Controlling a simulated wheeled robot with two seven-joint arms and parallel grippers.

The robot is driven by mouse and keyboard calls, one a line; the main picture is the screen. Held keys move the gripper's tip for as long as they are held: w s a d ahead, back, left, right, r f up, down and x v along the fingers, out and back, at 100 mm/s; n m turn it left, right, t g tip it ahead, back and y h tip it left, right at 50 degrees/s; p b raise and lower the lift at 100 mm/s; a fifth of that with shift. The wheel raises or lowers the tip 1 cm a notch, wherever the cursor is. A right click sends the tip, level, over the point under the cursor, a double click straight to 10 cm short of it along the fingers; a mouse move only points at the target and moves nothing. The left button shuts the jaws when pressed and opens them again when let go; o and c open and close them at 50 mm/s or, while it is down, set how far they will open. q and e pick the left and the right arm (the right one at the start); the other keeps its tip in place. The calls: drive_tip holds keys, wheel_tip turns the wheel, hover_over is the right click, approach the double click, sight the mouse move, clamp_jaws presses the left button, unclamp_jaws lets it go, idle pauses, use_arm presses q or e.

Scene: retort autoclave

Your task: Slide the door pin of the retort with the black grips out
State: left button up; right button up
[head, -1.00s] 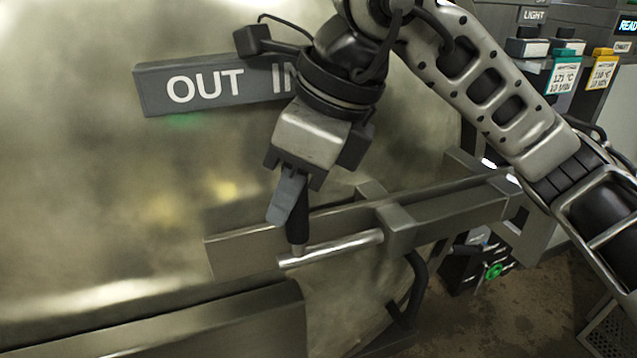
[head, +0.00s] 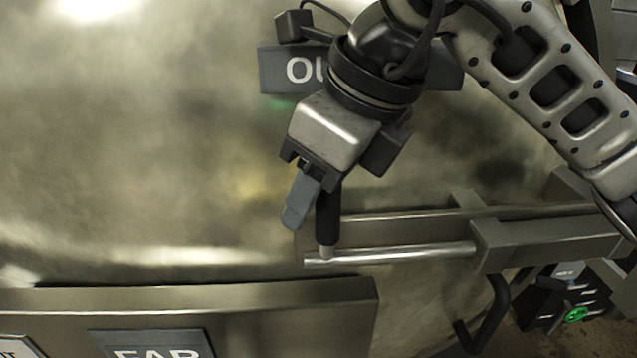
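The door pin (head: 405,254) is a bright silver rod lying along a grey bar on the retort door. Its right part enters a square grey bracket (head: 497,246); its left end is free, near the bar's left end. A black grip (head: 328,214) stands up from the rod near that free end. My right gripper (head: 312,208) reaches down from above at this grip. One grey finger shows in front, left of the grip; the other is hidden. The grip goes up between the fingers, and the gripper appears shut on it. My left gripper is out of view.
The large shiny door (head: 150,150) fills the background. A dark sign (head: 278,70) is partly covered by my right arm. A wide metal beam (head: 250,300) with a lettered plate (head: 150,343) crosses below. A curved black handle (head: 490,310) and a green round part (head: 577,315) are lower right.

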drive_tip(key=shift+r, duration=0.1)
drive_tip(key=v, duration=1.6)
drive_tip(key=shift+s, duration=0.1)
